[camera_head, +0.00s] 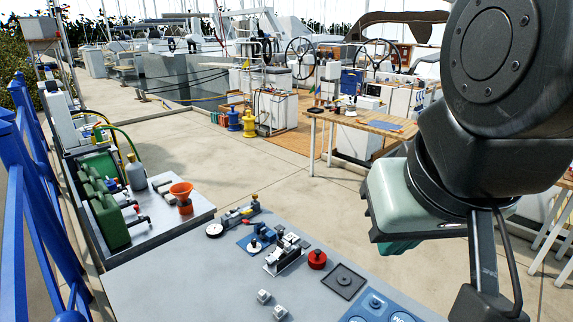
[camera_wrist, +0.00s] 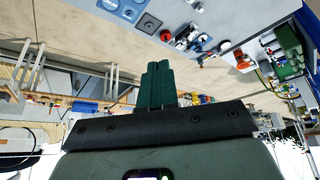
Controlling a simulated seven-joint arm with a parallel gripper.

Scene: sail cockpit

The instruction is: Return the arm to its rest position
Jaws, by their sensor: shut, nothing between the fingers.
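My gripper (camera_head: 398,247) is at the right of the head view, above the paved floor and to the right of the grey workbench. Its pale green body hangs from my dark arm, which fills the right edge. Only a little of the teal fingers shows there. In the wrist view the two dark green fingers (camera_wrist: 158,84) stand side by side, pressed together with nothing between them. The gripper is clear of the bench and touches nothing that I can see.
The grey workbench (camera_head: 150,281) holds small fittings, a red knob (camera_head: 317,259) and a blue panel (camera_head: 378,306). An orange funnel (camera_head: 182,190) and green jerrycan (camera_head: 107,215) stand left. A wooden table (camera_head: 362,122) stands behind. Paving between is open.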

